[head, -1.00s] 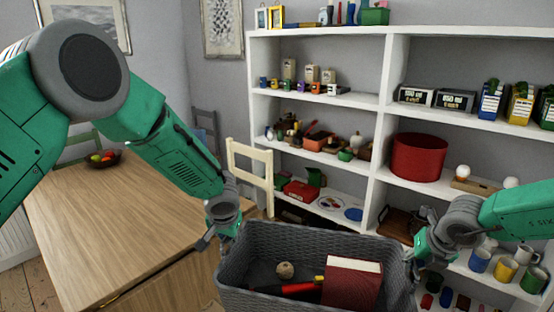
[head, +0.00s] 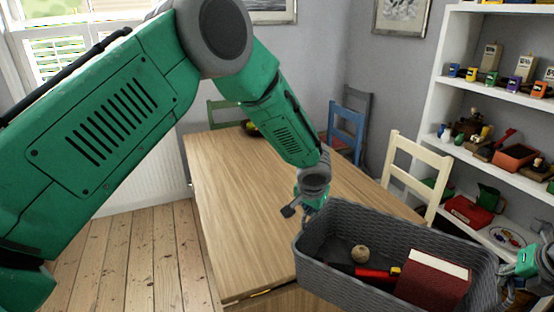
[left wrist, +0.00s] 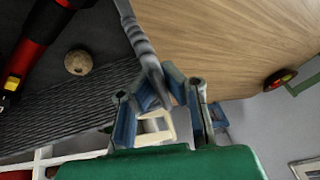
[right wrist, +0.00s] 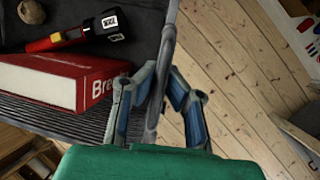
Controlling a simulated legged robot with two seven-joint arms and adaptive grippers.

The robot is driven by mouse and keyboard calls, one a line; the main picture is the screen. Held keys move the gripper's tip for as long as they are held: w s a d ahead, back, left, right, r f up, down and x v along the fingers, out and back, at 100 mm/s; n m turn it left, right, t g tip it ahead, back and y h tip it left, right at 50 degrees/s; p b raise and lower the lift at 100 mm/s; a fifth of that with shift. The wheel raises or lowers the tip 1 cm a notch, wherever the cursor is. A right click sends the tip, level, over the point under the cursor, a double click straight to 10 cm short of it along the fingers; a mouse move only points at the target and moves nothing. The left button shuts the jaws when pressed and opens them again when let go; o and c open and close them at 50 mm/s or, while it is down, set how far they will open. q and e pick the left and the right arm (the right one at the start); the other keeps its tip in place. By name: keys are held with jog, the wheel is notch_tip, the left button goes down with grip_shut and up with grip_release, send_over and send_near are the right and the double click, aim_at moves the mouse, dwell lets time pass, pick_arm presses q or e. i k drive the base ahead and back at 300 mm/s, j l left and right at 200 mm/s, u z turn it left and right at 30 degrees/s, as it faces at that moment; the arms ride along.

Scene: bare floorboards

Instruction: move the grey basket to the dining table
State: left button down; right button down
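The grey basket (head: 335,272) is at the lower right of the head view, upright, in front of the table's right part. It holds a red book (head: 432,281), a red and black torch-like object (head: 372,273) and a small round brown object (head: 360,253). My left gripper (head: 304,207) is shut on its left rim; the rim (left wrist: 140,40) runs between the fingers in the left wrist view. My right gripper (head: 508,290) is shut on the opposite rim, seen between the fingers in the right wrist view (right wrist: 165,60). The wooden dining table (head: 235,205) lies beyond and left of the basket.
The table's visible top is mostly clear, with a fruit bowl (head: 251,129) at the far end. A cream chair (head: 412,170) and a blue chair (head: 346,131) stand along its right side. White shelves (head: 455,60) are at right. Bare floorboards (head: 140,255) lie left.

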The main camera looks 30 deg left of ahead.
aim_at(270, 192)
jog(key=i+j+u, duration=0.1)
jog(key=j, duration=0.25)
jog(key=i+j, duration=0.25)
jog(key=i+j+u, duration=0.15)
jog(key=j, duration=0.35)
jog(key=i+j, duration=0.35)
jog(key=i+j+u, duration=0.1)
jog(key=i+j, duration=0.2)
jog(key=j, duration=0.25)
